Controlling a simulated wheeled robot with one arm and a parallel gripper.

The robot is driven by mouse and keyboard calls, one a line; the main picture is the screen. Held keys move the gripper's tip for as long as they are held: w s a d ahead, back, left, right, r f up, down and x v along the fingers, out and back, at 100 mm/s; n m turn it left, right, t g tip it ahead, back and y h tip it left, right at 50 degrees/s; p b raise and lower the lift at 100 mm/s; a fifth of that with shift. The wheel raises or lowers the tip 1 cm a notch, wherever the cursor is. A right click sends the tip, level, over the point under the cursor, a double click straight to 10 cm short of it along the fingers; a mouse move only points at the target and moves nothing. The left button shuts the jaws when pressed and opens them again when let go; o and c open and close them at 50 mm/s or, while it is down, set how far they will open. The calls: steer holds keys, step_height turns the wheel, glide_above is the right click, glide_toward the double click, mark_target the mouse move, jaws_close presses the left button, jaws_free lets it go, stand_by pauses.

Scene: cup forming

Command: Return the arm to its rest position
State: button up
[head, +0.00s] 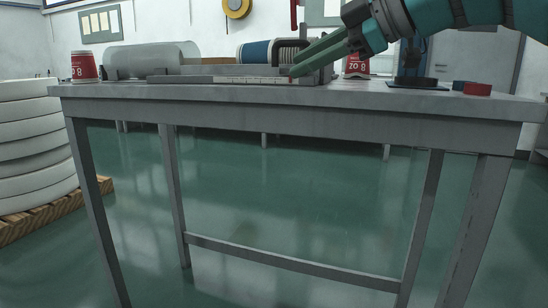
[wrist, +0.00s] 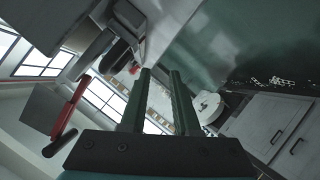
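My gripper (head: 297,66) has two long green fingers. In the head view it reaches in from the upper right and points left and down, over the back part of the grey table (head: 300,118). Its fingertips show in front of a dark handle-like part of the machine on the table; I cannot tell whether they touch it. In the wrist view the fingers of my gripper (wrist: 160,72) are parallel, with a gap between them and nothing held.
The table holds a machine with a clear cylinder (head: 145,60), a blue-and-white roll (head: 254,52), red cups (head: 84,66) (head: 357,65), a dark stand (head: 417,82) and a red disc (head: 477,89). Stacked white rings (head: 30,140) stand left. The floor under the table is mostly clear.

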steer(key=s+a+f+m+g+h+p, duration=0.1)
steer(key=s+f+m+g+h+p, duration=0.3)
steer(key=f, duration=0.7)
steer(key=s+a+f+m+h+p, duration=0.15)
steer(key=s+f+m, duration=0.35)
steer(key=f, duration=0.5)
steer(key=s+d+f+m+g+h+p, duration=0.1)
steer(key=s+d+f+m, duration=0.4)
steer(key=s+f, duration=0.5)
steer(key=s+d+f+m+g+h+p, duration=0.2)
steer(key=s+d+f+m+g+h, duration=0.2)
steer(key=s+f, duration=0.6)
steer(key=d+m, duration=0.1)
steer(key=d, duration=0.1)
steer(key=shift+d+p, duration=0.3)
steer(key=shift+d, duration=0.1)
